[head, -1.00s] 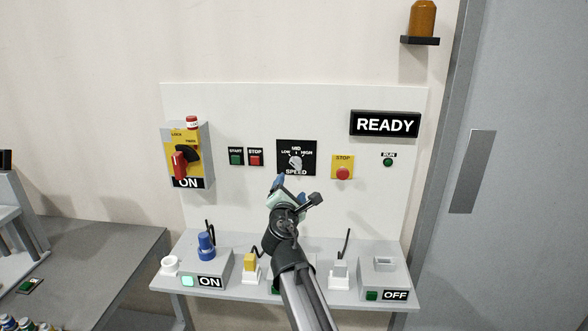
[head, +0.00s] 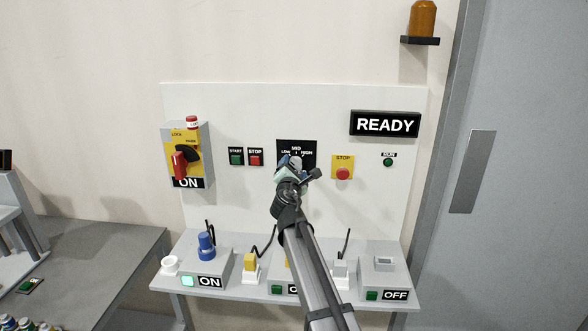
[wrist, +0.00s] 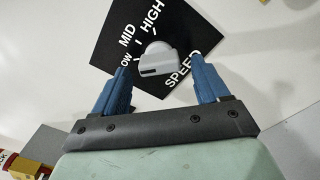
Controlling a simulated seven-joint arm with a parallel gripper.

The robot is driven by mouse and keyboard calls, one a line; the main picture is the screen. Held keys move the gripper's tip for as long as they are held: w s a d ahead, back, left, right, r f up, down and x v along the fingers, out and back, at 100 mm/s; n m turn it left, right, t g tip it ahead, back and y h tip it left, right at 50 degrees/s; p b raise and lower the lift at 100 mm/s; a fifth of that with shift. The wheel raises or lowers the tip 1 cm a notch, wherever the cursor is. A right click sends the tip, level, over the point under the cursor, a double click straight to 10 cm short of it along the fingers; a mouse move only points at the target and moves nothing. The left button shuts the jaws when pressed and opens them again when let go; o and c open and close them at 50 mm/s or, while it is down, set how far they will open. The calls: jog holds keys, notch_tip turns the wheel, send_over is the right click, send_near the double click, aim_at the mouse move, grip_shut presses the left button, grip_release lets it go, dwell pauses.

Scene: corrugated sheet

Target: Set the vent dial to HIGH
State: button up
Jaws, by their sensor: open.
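The dial (wrist: 158,60) is a grey knob on a black plate (wrist: 108,62) marked LOW, MID, HIGH and SPEED; no VENT label shows. In the wrist view the knob lies between the two blue fingers of my gripper (wrist: 159,66), with visible gaps on both sides. My gripper is open and holds nothing. In the head view my gripper (head: 291,164) covers the knob and the lower part of the black plate (head: 309,147). I cannot tell exactly which mark the knob points at.
START (head: 236,159) and STOP (head: 255,159) buttons are left of the dial. A red stop button (head: 342,174) on yellow is close on the right. A red-handled switch (head: 180,165) is further left. Plugs and boxes stand on the shelf (head: 240,290) below.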

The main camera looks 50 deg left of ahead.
jog(key=shift+w+a, duration=0.5)
jog(key=shift+w, duration=0.05)
jog(key=c, duration=1.1)
